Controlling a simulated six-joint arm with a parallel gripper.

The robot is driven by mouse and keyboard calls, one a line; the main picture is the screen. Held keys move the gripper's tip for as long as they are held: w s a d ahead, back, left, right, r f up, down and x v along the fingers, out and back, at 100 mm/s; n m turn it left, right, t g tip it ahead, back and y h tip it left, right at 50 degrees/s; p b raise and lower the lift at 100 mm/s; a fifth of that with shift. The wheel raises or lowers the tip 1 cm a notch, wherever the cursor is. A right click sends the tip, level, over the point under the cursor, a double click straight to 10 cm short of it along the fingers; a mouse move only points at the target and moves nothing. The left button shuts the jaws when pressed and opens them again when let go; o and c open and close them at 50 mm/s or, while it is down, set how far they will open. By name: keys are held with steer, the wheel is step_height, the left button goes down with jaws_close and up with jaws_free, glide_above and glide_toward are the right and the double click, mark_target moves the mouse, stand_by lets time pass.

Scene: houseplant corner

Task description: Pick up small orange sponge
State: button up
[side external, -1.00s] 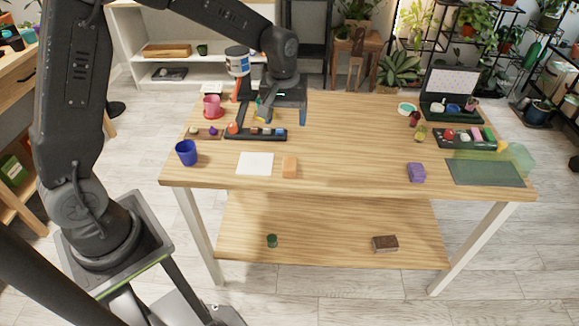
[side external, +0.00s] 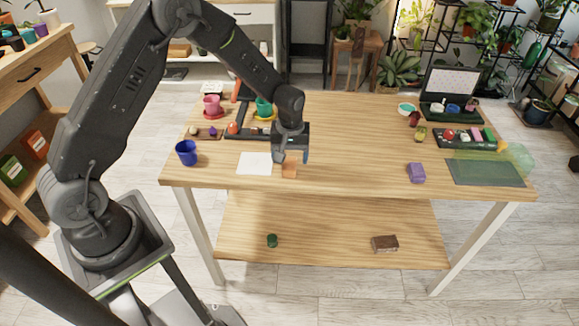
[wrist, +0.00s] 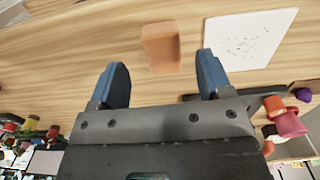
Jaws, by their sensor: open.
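The small orange sponge (side external: 289,172) lies on the wooden table near its front edge, just right of a white sheet. My gripper (side external: 291,158) is over its far end in the side view and hides part of it. In the wrist view the sponge (wrist: 161,48) shows ahead of the gap between my two blue-tipped fingers. My gripper (wrist: 161,78) is open there with nothing between the fingers. The sponge is not held. I cannot tell the exact height of the fingertips above the table.
The white sheet (side external: 254,164) lies close to the sponge's left. A black tray (side external: 240,134) with small items stands behind. A blue cup (side external: 187,152) is at the left, a purple block (side external: 416,173) and a green mat (side external: 484,172) at the right. The table's middle is clear.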

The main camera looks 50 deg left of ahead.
mark_target(289, 166)
step_height(289, 166, down, 4)
steer(key=shift+s+f, duration=0.1)
steer(key=shift+f, duration=0.1)
steer(key=c, duration=1)
steer(key=shift+r, duration=0.1)
steer(key=shift+r, duration=0.65)
step_height(289, 166, up, 3)
steer(key=s+a+r, duration=0.6)
steer(key=a, duration=0.4)
steer(key=shift+r, duration=0.25)
steer(key=shift+a, duration=0.1)
